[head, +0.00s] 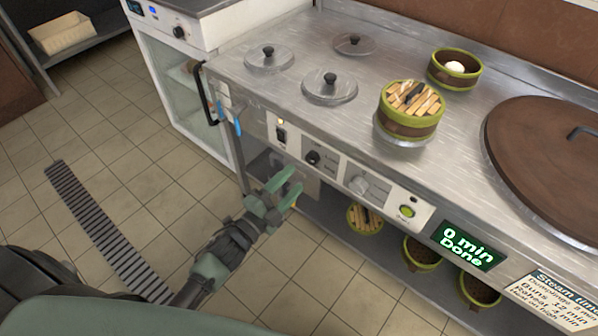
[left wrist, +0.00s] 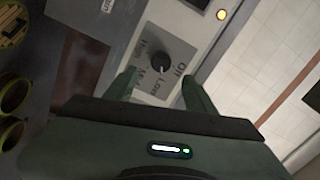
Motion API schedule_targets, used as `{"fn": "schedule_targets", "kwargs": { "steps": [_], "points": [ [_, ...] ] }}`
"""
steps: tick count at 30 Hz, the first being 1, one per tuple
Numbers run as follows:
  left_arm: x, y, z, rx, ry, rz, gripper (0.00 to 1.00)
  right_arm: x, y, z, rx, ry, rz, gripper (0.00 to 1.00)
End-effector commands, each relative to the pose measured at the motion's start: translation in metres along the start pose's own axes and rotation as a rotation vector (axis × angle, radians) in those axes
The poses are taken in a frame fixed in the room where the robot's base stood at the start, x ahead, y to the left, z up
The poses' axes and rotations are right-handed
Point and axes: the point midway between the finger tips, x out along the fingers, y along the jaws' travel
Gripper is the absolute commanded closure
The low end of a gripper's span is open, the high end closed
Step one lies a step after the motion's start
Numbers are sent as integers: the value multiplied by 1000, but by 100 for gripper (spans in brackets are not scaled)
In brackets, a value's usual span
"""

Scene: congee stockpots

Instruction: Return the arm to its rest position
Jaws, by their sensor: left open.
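My left gripper (head: 289,185) is open and empty in front of the steel cooker's front panel, below its row of controls. In the left wrist view its two fingers (left wrist: 160,72) stand apart, with a dark control knob (left wrist: 160,63) showing between them. No contact with the knob can be made out. My left arm comes in from the lower left of the head view. My right gripper is not in view.
The steel counter (head: 290,105) holds several lids, two bamboo steamers (head: 408,125) (head: 439,72) and a large brown lid (head: 560,150). A display (head: 468,244) reads "0 min Done". More steamers (head: 365,218) stand on the shelf below. Tiled floor (head: 150,160) at left is mostly open, with a grate.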

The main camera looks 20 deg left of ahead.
Motion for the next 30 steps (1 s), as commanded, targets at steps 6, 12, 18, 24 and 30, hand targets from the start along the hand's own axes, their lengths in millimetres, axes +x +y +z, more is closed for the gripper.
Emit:
{"fn": "schedule_targets", "kwargs": {
  "steps": [6, 12, 18, 24, 30],
  "points": [
    [-8, 0, 0, 1, 0, -1, 45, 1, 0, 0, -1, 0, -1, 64],
    [-7, 0, 0, 1, 0, -1, 45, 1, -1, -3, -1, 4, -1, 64],
    [-7, 0, 0, 0, -1, 0, 45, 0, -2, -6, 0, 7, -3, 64],
    [-20, 41, 25, -151, -141, 104, 45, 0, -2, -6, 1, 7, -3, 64],
    [-89, 157, 67, -543, -539, 366, 45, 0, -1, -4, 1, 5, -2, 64]
  ]
}}
